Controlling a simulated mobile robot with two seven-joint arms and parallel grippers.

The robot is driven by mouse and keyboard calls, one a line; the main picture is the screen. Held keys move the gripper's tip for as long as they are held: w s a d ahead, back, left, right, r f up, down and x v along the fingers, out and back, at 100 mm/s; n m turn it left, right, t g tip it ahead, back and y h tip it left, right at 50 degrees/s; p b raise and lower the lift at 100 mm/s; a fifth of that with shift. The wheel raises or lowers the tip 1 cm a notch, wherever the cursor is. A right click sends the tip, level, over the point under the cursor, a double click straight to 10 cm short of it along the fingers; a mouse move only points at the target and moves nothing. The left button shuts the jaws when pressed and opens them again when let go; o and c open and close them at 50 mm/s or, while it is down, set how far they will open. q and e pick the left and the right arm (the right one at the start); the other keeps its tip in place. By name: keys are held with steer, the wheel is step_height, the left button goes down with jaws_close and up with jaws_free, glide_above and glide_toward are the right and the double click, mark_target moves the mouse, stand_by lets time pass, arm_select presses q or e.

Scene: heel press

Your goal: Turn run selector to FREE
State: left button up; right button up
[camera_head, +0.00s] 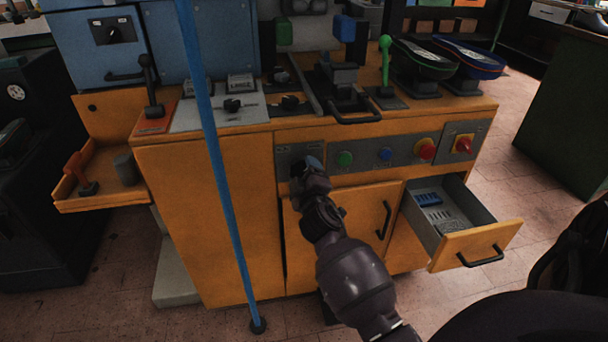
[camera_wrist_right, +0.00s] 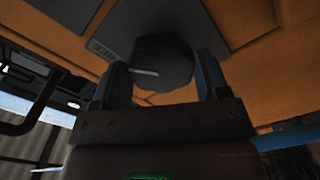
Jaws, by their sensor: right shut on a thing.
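The run selector seems to be the dark round knob (camera_wrist_right: 165,56) between my right gripper's fingers in the right wrist view. A pale pointer line shows on its face, on the left half. It sits on a dark grey plate with a small label (camera_wrist_right: 101,48) that is too small to read. In the head view my right gripper (camera_head: 312,164) reaches the left end of the grey control panel (camera_head: 289,152) and hides the knob there. Its fingers are shut on the knob, one on each side. My left gripper is in neither view.
Right of my gripper the panel carries a green button (camera_head: 344,159), a blue button (camera_head: 385,154) and red knobs (camera_head: 425,150). Below, a drawer (camera_head: 481,243) stands open. A blue pole (camera_head: 226,190) rises in front of the orange cabinet (camera_head: 180,200) at left.

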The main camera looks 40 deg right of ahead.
steer(key=shift+m, duration=0.3)
steer(key=o, duration=0.9)
steer(key=shift+s, duration=0.15)
